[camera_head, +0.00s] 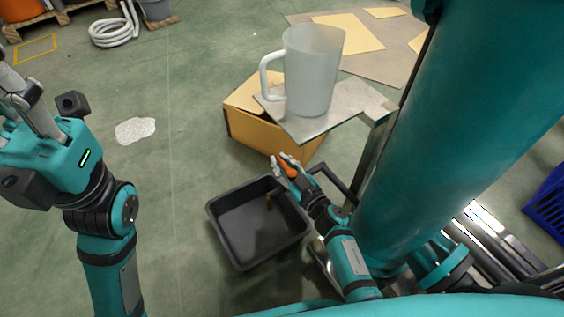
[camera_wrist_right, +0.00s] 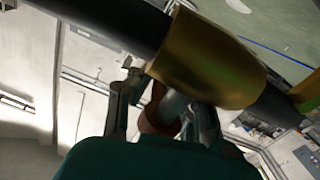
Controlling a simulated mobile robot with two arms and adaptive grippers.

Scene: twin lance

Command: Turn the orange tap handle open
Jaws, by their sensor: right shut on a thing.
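The orange tap handle (camera_head: 290,170) shows in the head view between the fingers of my right gripper (camera_head: 286,163), above the black tub's back right edge. In the right wrist view, the handle (camera_wrist_right: 160,112) looks reddish brown and sits between the two grey fingers of my right gripper (camera_wrist_right: 160,115), which is shut on it. A brass fitting (camera_wrist_right: 210,60) on a dark pipe (camera_wrist_right: 110,22) lies just beyond it. My left gripper (camera_head: 15,90) is at the head view's left edge, far from the tap. Its fingers are partly cut off, so their opening is unclear.
A black tub (camera_head: 225,235) stands on the floor below the tap. A frosted jug (camera_head: 313,75) stands on a grey board (camera_head: 345,103) by a cardboard box (camera_head: 255,132). A pale patch (camera_head: 135,129) lies on open green floor. A blue crate (camera_head: 545,205) is at right.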

